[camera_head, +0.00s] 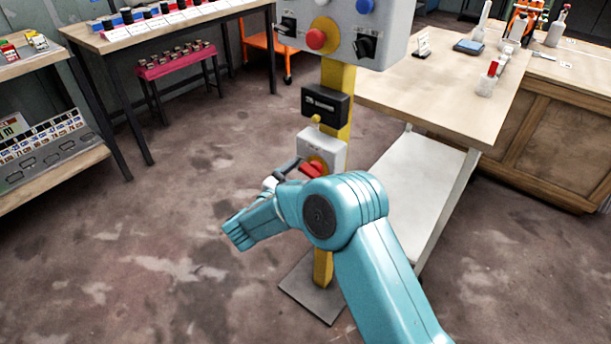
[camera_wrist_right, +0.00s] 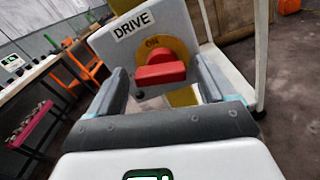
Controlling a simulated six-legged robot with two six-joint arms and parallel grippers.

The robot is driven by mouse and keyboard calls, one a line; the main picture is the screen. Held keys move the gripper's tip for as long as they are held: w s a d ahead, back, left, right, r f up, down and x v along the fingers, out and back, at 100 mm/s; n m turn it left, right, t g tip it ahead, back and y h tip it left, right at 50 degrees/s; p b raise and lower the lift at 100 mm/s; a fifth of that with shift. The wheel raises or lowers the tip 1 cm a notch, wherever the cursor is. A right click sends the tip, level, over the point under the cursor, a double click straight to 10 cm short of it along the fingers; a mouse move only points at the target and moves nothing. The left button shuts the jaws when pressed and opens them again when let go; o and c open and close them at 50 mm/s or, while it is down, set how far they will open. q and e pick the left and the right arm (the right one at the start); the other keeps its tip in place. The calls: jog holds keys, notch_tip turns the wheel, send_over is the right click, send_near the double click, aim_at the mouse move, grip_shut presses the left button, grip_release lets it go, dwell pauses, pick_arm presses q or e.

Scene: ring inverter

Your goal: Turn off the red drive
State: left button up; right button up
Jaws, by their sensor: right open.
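The red drive switch (camera_head: 312,169) is a red handle on a yellow round plate. It sits on a small light grey box (camera_head: 322,147) fixed to a yellow post. In the right wrist view the box carries a "DRIVE" label (camera_wrist_right: 134,25), and the red handle (camera_wrist_right: 160,74) lies roughly level. My right gripper (camera_head: 288,168) is open close in front of the box. In the wrist view its two fingers stand left and right of the handle, with gaps visible. Contact with the handle cannot be told. My left gripper is not in view.
A larger control panel (camera_head: 388,28) with a red knob (camera_head: 316,39) and black switches tops the post. A black box (camera_head: 326,104) sits between. A wooden workbench (camera_head: 440,85) stands right and shelves (camera_head: 50,170) left. The floor around the post base is clear.

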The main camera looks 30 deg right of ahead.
jog(key=c, duration=1.1)
jog(key=shift+o, duration=0.2)
jog(key=shift+r+n+p, duration=0.2)
jog(key=shift+n+p, duration=0.8)
jog(key=shift+p, duration=0.15)
jog(key=shift+f+n, duration=0.25)
jog(key=shift+n, duration=0.25)
jog(key=o, duration=1.1)
jog(key=shift+c, duration=0.2)
jog(key=p+v, duration=0.1)
jog(key=v, duration=1.5)
jog(key=shift+a, duration=0.25)
